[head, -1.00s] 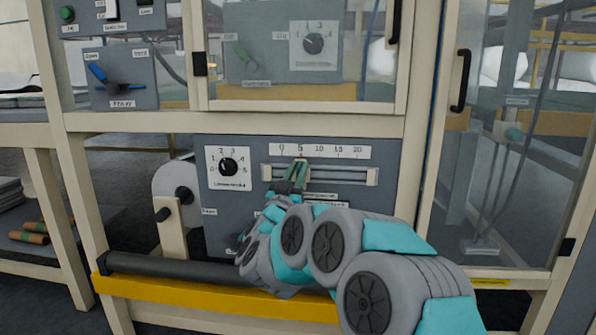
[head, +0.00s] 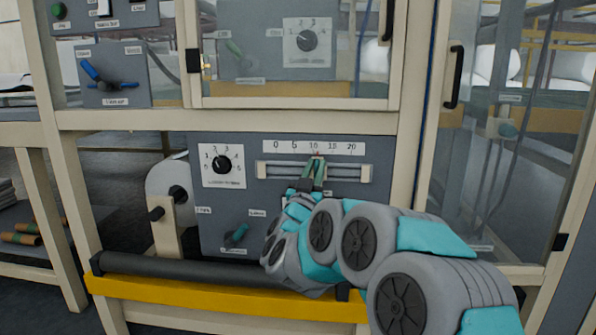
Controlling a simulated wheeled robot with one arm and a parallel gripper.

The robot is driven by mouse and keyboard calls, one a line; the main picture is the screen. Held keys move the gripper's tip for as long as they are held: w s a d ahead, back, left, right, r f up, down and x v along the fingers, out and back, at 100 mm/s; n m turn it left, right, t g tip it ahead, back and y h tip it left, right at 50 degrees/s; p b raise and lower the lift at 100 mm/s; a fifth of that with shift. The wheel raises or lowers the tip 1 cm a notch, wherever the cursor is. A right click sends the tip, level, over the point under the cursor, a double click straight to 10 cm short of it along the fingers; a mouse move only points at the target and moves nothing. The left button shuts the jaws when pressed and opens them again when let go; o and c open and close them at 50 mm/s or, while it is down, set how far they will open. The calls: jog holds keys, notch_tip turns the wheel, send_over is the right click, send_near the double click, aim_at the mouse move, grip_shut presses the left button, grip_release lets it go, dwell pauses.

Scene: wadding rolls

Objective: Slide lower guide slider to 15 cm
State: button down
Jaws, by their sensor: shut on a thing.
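The lower guide slider (head: 316,158) sits on a horizontal rail (head: 345,171) in the grey lower panel. A white scale (head: 314,147) above the rail reads 0, 5, 10, 15, 20. The slider's red pointer stands at about the 10 mark. My gripper (head: 314,174) is shut on the slider's green knob, reaching up from below. The fingers hide most of the knob and part of the rail.
A numbered dial (head: 222,163) is left of the rail, and a teal lever (head: 236,236) is below it. A dark roller (head: 190,271) and yellow bar (head: 225,303) run along the front below. A glass door with a black handle (head: 454,77) stands to the right.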

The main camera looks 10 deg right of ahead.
jog(key=d, duration=0.2)
jog(key=s+d, duration=0.1)
jog(key=d, duration=0.1)
jog(key=shift+s+r+b, duration=0.1)
jog(key=shift+s+b, duration=0.05)
jog(key=shift+b, duration=0.15)
jog(key=c, duration=0.8)
grip_release()
jog(key=shift+c, duration=0.2)
jog(key=v, duration=0.7)
jog(key=shift+s+a, duration=0.2)
jog(key=shift+s, duration=0.15)
